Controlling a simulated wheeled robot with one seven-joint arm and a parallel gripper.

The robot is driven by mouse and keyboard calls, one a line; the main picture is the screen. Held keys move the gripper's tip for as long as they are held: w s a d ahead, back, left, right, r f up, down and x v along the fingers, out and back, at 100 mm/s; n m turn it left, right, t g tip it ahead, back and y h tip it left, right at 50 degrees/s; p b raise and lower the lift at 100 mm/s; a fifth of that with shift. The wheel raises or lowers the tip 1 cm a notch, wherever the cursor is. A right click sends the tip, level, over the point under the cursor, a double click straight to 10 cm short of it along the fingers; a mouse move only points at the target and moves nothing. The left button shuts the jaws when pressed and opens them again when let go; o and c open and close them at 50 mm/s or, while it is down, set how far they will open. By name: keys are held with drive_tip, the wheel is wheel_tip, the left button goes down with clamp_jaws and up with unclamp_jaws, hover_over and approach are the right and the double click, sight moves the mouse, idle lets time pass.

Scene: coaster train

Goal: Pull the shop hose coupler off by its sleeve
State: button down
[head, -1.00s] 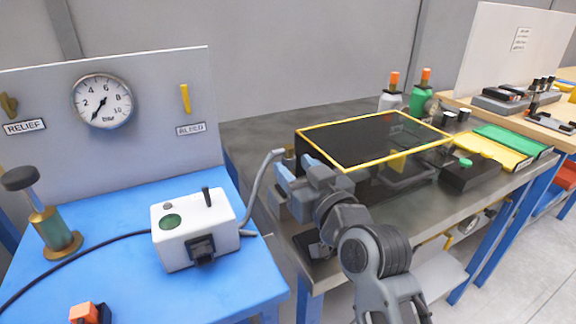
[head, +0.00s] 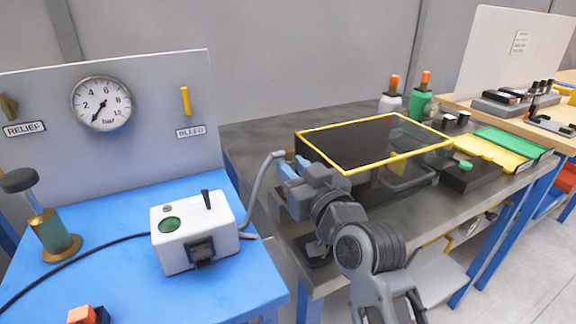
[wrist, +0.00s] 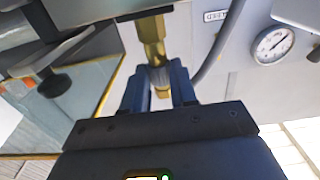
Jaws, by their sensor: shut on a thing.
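My gripper (head: 294,170) is at the left end of the grey bench in the head view, beside the end of the grey hose. In the wrist view, my gripper's blue fingers (wrist: 160,76) are shut on the coupler's grey sleeve (wrist: 160,78), one finger on each side. A brass fitting (wrist: 152,33) extends beyond the sleeve, in line with it. A short brass end shows on the near side, between the fingers. In the head view my fingers mostly hide the coupler. A grey hose (head: 256,181) bends up from the white box to near my fingertips.
A yellow-framed dark panel (head: 370,140) stands just right of my gripper. A white box (head: 187,240) with a lever sits on the blue table (head: 120,275). A gauge (head: 101,104) is on the board behind. Bottles (head: 420,103) stand at the bench's back.

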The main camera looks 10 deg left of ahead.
drive_tip(key=shift+r+p, duration=0.35)
drive_tip(key=shift+r, duration=0.15)
idle(0.6)
wheel_tip(320, 180, up, 5)
drive_tip(key=p, duration=0.4)
drive_tip(key=shift+r, duration=0.1)
idle(0.8)
